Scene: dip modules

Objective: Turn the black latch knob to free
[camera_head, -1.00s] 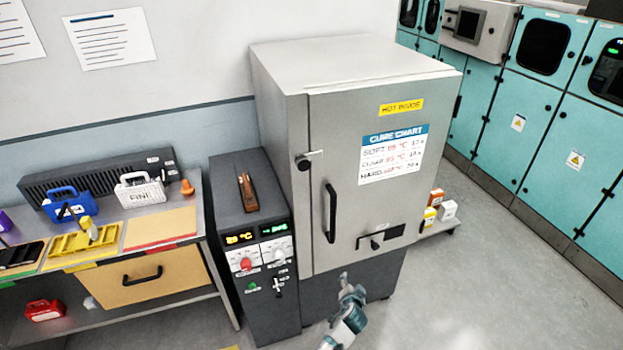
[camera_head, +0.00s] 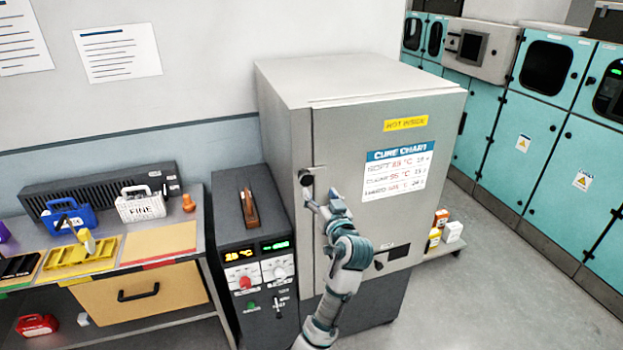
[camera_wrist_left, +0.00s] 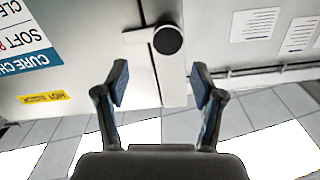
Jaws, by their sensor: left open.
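The black latch knob (camera_head: 306,179) is on the upper left front of the grey oven (camera_head: 350,130), at the seam beside the door. In the left wrist view, which is upside down, it is a round black disc (camera_wrist_left: 167,40) with a pale bar beside it, at the left. My left gripper (camera_head: 318,199) is just below and right of the knob, open. In the wrist view the fingers (camera_wrist_left: 160,82) are spread, with nothing between them, and the knob is beyond the tips. The arm partly hides the black door handle. My right gripper is not in view.
A dark control unit (camera_head: 250,215) with a red knob and displays stands left of the oven. Further left is a workbench with a drawer (camera_head: 135,295), a blue caddy (camera_head: 70,218) and a white basket (camera_head: 143,205). Small boxes (camera_head: 452,232) sit right of the oven. Teal cabinets stand at the right.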

